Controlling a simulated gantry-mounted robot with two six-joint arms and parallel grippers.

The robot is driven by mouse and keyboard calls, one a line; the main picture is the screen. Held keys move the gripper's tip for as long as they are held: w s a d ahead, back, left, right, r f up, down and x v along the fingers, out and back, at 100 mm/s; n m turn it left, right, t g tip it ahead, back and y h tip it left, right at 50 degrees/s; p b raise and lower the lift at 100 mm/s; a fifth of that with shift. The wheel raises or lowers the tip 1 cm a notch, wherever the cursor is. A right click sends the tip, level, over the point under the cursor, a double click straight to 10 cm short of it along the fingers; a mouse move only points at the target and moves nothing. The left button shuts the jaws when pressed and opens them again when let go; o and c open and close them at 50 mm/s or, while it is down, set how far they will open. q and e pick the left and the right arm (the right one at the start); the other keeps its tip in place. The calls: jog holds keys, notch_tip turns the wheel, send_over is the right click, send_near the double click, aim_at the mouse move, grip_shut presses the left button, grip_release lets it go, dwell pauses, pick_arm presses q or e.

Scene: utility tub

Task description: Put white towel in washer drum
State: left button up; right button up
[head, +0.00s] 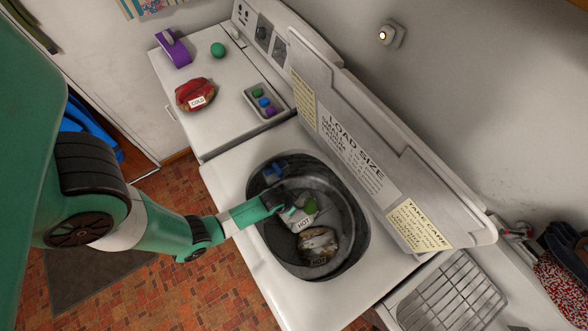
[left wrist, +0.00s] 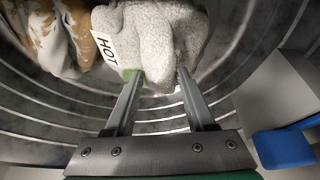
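A whitish towel (head: 303,214) with a HOT label lies inside the dark washer drum (head: 349,243). In the left wrist view the towel (left wrist: 150,35) is pale grey-white and bunched up. My left gripper (head: 286,209) reaches down into the drum at the towel. In the left wrist view its two fingers (left wrist: 160,72) stand apart with part of the towel between their tips. Whether they press on it cannot be told. A brown-and-white patterned cloth (head: 317,243), also labelled HOT, lies beside the towel. My right gripper is not in view.
The washer lid (head: 380,130) is raised. A blue piece (head: 274,168) sits at the drum's upper left. A red COLD cloth (head: 195,94), green ball (head: 218,49), purple item (head: 174,48) and tray (head: 277,99) stand on the adjoining machine. A wire rack (head: 466,288) is lower right.

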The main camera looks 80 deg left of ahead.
pick_arm(q)
jog(key=o, duration=0.3)
jog(key=shift+r, duration=0.15)
jog(key=p+v, duration=0.9)
jog(key=v, duration=0.4)
jog(key=shift+w+p, duration=0.1)
jog(key=shift+p, duration=0.2)
